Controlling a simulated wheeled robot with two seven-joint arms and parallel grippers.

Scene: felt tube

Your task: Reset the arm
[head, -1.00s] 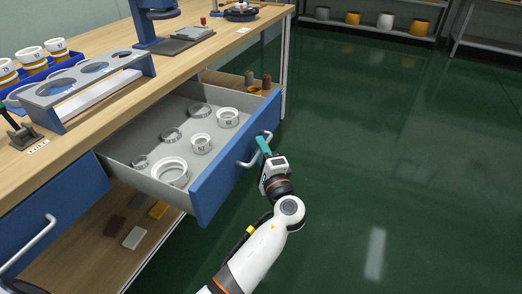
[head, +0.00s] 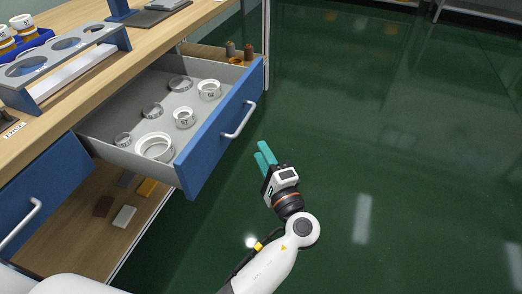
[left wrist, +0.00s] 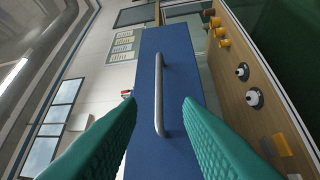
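My left gripper (head: 266,158) has teal fingers and is empty in front of the open blue drawer. In the left wrist view its fingers (left wrist: 163,135) are spread apart, with the drawer's grey bar handle (left wrist: 159,95) seen beyond and between them. In the head view the drawer handle (head: 240,121) is up and left of the fingertips, with a gap between. The blue drawer front (head: 212,147) stands pulled out from the bench. My right gripper is not in view.
The open drawer holds several rings, including a large white ring (head: 154,147). The wooden bench top (head: 60,115) carries a grey rack with round holes (head: 60,62). A second, closed blue drawer (head: 45,190) is at lower left. The green floor (head: 400,150) to the right is clear.

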